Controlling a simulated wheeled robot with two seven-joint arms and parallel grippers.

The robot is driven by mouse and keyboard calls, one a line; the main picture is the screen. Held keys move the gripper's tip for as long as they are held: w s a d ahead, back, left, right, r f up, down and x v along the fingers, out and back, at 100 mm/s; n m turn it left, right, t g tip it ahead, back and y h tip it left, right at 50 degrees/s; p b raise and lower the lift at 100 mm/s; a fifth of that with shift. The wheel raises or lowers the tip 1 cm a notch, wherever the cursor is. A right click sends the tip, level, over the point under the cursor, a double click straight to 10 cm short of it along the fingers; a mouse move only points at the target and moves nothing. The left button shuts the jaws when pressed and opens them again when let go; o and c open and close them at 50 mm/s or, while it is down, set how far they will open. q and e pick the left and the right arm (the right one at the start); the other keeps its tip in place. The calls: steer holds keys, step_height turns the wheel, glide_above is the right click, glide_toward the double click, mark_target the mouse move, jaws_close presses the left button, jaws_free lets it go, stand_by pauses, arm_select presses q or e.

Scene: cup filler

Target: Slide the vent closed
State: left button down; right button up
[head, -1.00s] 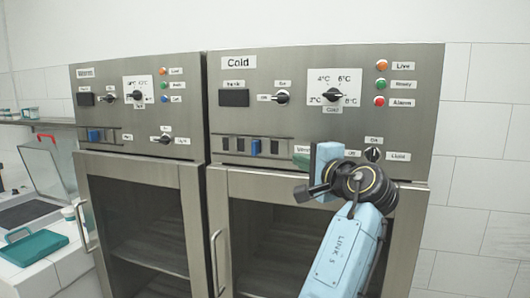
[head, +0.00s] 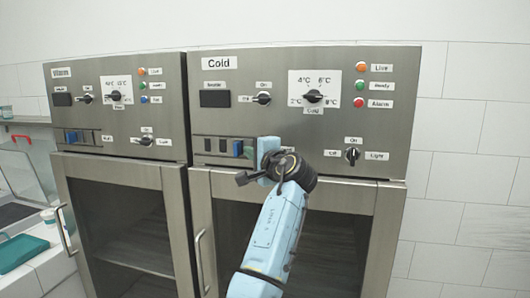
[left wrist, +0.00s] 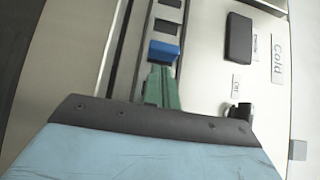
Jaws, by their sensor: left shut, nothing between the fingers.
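The vent slider of the Cold unit is a blue tab (head: 238,149) in a horizontal metal track with dark slots, low on the panel. Two dark slots show to its left; what lies to its right is mostly hidden by my gripper. My left gripper (head: 250,152) is shut and empty, just right of the tab at its height. In the left wrist view its green fingers (left wrist: 161,86) lie together along the track, tips right at the blue tab (left wrist: 163,50). I cannot tell whether they touch it. My right gripper is not in view.
Above the track are a black display (head: 215,99) and a knob (head: 262,98). Another knob (head: 352,155) is right of my arm. The Warm unit (head: 115,100) stands left with its own blue tab (head: 71,136). Door handles (head: 202,262) stick out below.

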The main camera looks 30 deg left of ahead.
arm_select(q)
steer(key=shift+s+a, duration=0.1)
steer(key=shift+a, duration=0.45)
steer(key=shift+s+a+r+p, duration=0.15)
steer(key=shift+a+p, duration=0.1)
steer(key=shift+a, duration=0.25)
steer(key=shift+s+a+f+p, duration=0.15)
steer(key=shift+a+p, duration=0.15)
steer(key=shift+a, duration=0.25)
steer(key=shift+s+a+r+p, duration=0.15)
steer(key=shift+a+p, duration=0.1)
steer(key=shift+a, duration=0.25)
steer(key=shift+d, duration=0.1)
steer(key=shift+w+d, duration=0.15)
steer(key=shift+d, duration=0.15)
steer(key=b, duration=0.2)
glide_toward(237, 150)
steer(key=d, duration=0.4)
steer(key=shift+w+d, duration=0.1)
steer(key=shift+d, duration=0.2)
